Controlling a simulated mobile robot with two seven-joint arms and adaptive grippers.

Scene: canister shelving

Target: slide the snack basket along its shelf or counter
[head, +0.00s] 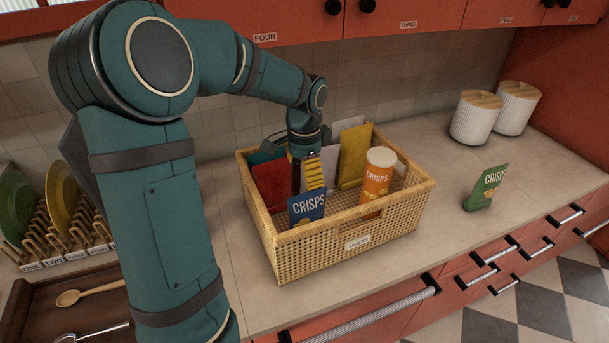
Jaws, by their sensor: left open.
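The snack basket (400,220) is a woven tan box with a small label on its front, standing on the pale counter (470,235). It holds an orange crisps tube (376,184), a blue crisps bag (306,208), a yellow packet (353,156), a red packet (271,185) and other packets. My left gripper (308,180) reaches down into the basket at its left part, among the packets. It is open; its fingertips are partly hidden behind the blue bag. I cannot tell whether it touches the basket. My right gripper is not in view.
A green crisps bag (486,187) stands on the counter right of the basket. Two white ribbed canisters (476,118) with wooden lids stand at the back right. A plate rack (62,235) and a utensil tray (30,300) are at left. Red cabinets (420,20) hang above.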

